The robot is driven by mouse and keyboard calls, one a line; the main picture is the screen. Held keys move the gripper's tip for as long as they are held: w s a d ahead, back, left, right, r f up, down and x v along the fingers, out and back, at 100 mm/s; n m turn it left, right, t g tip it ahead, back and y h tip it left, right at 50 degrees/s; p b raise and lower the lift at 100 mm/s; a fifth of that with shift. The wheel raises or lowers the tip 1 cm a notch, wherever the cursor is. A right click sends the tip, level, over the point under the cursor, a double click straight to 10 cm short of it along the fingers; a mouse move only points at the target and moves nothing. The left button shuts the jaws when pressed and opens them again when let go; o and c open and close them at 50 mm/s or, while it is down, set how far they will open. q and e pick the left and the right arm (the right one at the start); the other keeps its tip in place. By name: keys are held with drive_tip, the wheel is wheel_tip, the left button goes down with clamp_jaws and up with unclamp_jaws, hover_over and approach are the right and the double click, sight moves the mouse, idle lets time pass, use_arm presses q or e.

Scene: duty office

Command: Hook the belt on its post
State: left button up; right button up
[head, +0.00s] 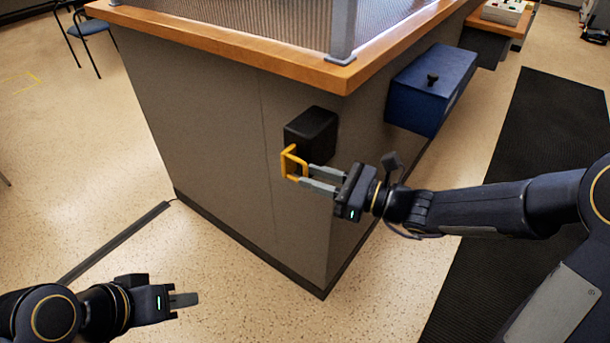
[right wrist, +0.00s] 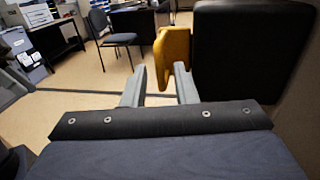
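A black box (head: 311,134) is fixed to the grey side of the counter near its corner. A yellow bracket-shaped handle (head: 290,163) sits at the box's front; I take it for the belt's end. In the right wrist view the yellow handle (right wrist: 173,48) shows beside the black box (right wrist: 243,50). My right gripper (head: 308,176) is open, its fingertips close to the handle; I cannot tell whether they touch it. No strap shows pulled out, and I cannot make out a post. My left gripper (head: 185,299) is low at the left, away from the box, with only one finger clearly visible.
A blue box (head: 430,88) is mounted on the counter's right side. The wooden counter top (head: 245,48) overhangs above. A dark floor strip (head: 115,243) runs left from the counter. A black mat (head: 540,130) lies at right. The floor at left is mostly clear, with a chair (head: 88,28) behind.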

drive_tip(key=shift+x, duration=1.35)
clamp_jaws()
